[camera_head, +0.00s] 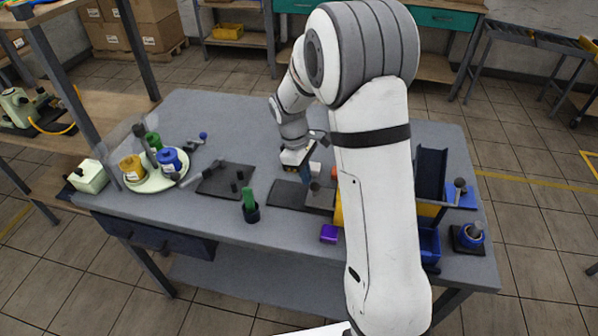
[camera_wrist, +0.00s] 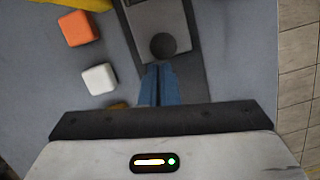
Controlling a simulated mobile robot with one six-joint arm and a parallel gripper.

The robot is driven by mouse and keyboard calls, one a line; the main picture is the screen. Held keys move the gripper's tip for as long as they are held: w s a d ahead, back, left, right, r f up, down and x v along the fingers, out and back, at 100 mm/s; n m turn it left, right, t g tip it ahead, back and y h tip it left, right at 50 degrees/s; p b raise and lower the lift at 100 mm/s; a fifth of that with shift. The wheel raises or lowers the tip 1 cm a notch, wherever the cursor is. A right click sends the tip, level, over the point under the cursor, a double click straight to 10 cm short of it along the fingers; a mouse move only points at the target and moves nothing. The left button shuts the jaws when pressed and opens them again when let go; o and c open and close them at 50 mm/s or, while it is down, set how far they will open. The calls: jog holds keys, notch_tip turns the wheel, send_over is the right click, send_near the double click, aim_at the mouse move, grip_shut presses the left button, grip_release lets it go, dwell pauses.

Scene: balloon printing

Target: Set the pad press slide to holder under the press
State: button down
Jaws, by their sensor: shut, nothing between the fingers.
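The pad press slide (camera_wrist: 160,18) is a grey plate with a round dark knob (camera_wrist: 163,45), lying on a long dark base (camera_wrist: 194,52) in the wrist view. In the head view the dark base (camera_head: 285,194) lies mid-table, with the knob (camera_head: 315,187) toward its right; my arm hides what is farther right. My gripper (camera_wrist: 159,68) has its blue fingers shut together and empty, right beside the knob. I cannot tell whether they touch it. The fingers also show in the head view (camera_head: 306,178), just left of the knob. The press itself is not clearly visible.
An orange cube (camera_wrist: 78,28) and a white cube (camera_wrist: 99,78) lie close beside the base. A purple block (camera_head: 329,234) and a dark cup with a green item (camera_head: 250,208) stand nearer the front. A round tray (camera_head: 150,184) with paint pots is at left; blue bins are at right.

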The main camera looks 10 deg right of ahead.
jog(key=shift+s, duration=0.1)
jog(key=w+a+p, duration=0.1)
jog(key=w+a+r, duration=0.1)
jog(key=a, duration=0.1)
jog(key=shift+w+p, duration=0.25)
jog(key=shift+p, duration=0.1)
jog(key=b+v, duration=0.1)
jog(key=v, duration=0.8)
jog(key=shift+a+r, duration=0.2)
jog(key=shift+r, duration=0.15)
